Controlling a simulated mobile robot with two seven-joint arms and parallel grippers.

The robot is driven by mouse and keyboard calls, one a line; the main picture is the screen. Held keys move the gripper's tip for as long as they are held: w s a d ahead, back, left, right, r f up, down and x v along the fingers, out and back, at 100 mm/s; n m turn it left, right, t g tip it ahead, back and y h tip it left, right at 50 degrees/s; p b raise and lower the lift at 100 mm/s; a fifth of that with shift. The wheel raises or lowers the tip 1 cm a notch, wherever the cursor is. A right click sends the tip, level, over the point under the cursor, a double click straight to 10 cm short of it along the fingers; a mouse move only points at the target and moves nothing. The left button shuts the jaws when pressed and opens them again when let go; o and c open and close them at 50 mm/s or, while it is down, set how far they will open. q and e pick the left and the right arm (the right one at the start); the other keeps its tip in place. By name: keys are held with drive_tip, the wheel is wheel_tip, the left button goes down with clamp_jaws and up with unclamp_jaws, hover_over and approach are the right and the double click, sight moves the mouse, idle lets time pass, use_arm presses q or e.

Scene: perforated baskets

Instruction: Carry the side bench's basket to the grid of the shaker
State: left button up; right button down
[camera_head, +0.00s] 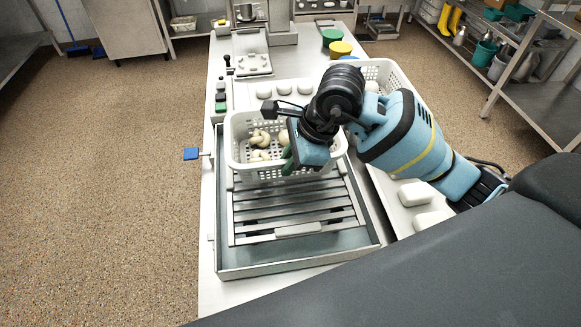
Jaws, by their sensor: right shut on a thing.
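A white perforated basket (262,172) with pale, knobbly pieces (260,140) in it is at the far end of the shaker (228,262). The shaker's metal slatted grid (285,213) shows bare in front of the basket. My right gripper (291,158) reaches in from the right and is shut on the basket's right part. My wrist hides the grip and much of the basket's right side. I cannot tell whether the basket's bottom touches the grid. My left gripper is not in view.
A second white basket (386,74) stands behind my right arm. Several white blocks (415,192) lie to the right of the shaker. A blue-ended knob (191,154) sticks out at left. Coloured tubs (340,48) and a machine (265,25) stand at the far end.

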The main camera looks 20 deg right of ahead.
drive_tip(key=shift+w+d, duration=0.15)
drive_tip(key=shift+w, duration=0.1)
drive_tip(key=shift+w+d+f, duration=0.1)
drive_tip(key=shift+f, duration=1.75)
drive_tip(key=c, duration=1.4)
unclamp_jaws()
drive_tip(key=shift+c, duration=0.2)
drive_tip(key=v, duration=1.2)
drive_tip(key=shift+p, duration=0.35)
